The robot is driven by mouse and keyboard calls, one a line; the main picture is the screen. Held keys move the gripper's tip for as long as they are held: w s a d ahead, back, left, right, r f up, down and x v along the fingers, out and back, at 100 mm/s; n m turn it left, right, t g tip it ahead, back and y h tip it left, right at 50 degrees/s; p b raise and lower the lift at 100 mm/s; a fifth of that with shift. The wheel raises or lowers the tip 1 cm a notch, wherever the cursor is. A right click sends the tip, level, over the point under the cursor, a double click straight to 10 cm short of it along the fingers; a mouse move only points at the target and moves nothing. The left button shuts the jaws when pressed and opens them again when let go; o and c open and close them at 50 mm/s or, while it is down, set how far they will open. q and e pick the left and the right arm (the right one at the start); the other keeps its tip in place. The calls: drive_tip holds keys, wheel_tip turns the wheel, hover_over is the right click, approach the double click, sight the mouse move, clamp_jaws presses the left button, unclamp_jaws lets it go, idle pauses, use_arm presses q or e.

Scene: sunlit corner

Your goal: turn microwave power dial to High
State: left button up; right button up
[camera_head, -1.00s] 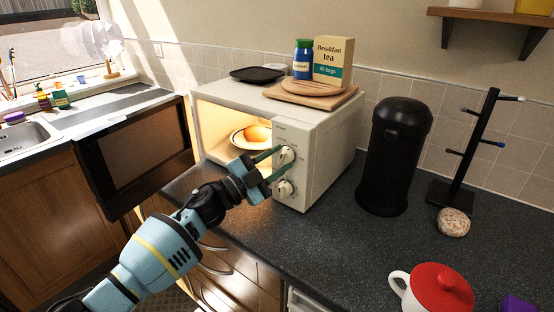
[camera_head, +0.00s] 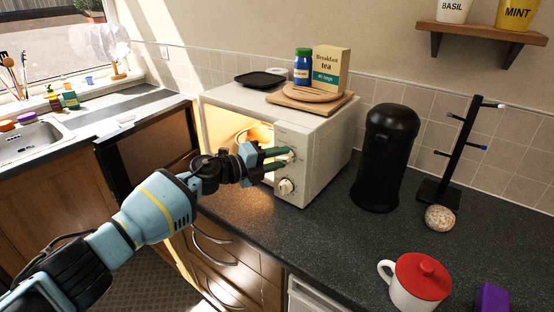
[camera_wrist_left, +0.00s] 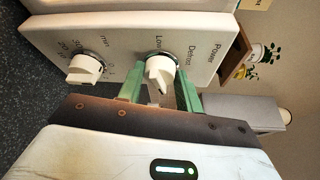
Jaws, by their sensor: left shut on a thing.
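The white microwave (camera_head: 318,150) stands on the counter with its door (camera_head: 150,150) open to the left. Its upper power dial (camera_head: 292,155) is partly hidden by my left gripper (camera_head: 279,158) in the head view. In the left wrist view, the power dial (camera_wrist_left: 160,75) sits between the green fingers of my left gripper (camera_wrist_left: 160,88), which is shut on it. "Power", "Defrost" and "Low" can be read beside it; I cannot tell which mark it points to. The lower timer dial (camera_head: 286,187) is free and also shows in the wrist view (camera_wrist_left: 86,67). My right gripper is out of view.
A board (camera_head: 310,100), tea box (camera_head: 331,66), blue jar (camera_head: 302,66) and black tray (camera_head: 261,79) sit on the microwave. A black canister (camera_head: 385,158), mug tree (camera_head: 457,150) and red-lidded pot (camera_head: 420,280) stand to the right. The counter in front of the canister is clear.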

use_arm(q)
drive_tip(key=shift+r+m+y, duration=0.15)
drive_tip(key=shift+m+y, duration=0.55)
drive_tip(key=shift+m, duration=0.5)
drive_tip(key=o, duration=1)
drive_tip(key=shift+s, duration=0.1)
drive_tip(key=v, duration=0.7)
drive_tip(key=shift+s+a, duration=0.2)
drive_tip(key=shift+a, duration=0.05)
drive_tip(key=shift+r, duration=0.1)
